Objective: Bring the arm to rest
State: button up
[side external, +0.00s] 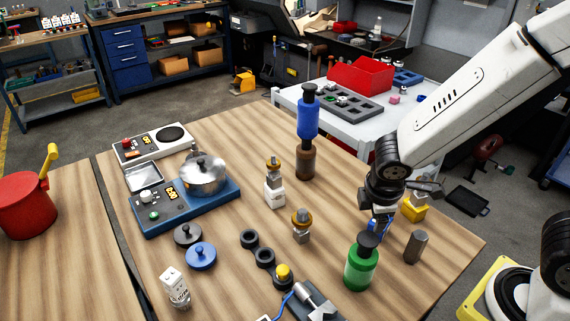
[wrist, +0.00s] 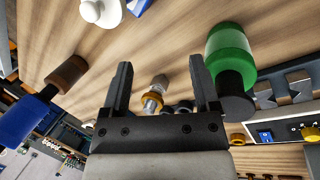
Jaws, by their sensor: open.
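My gripper (side external: 379,224) is at the end of the white arm at the right of the side external view, low over the wooden bench (side external: 225,255). I cannot tell how high the fingertips are above the bench.
A grey cylinder (side external: 416,247) and a yellow-based fitting (side external: 414,206) stand close to my gripper. A pot (side external: 203,177) sits on a blue unit.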

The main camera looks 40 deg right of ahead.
jog(key=d+m+y, duration=0.1)
jog(key=m, duration=0.2)
jog(key=d+m+y, duration=0.1)
jog(key=m, duration=0.3)
jog(key=s+d+m, duration=0.1)
jog(key=m, duration=0.3)
jog(key=shift+s+d+r+t+y, duration=0.1)
jog(key=shift+d+r+t+y, duration=0.1)
jog(key=shift+r+t+y, duration=0.15)
dwell(0.3)
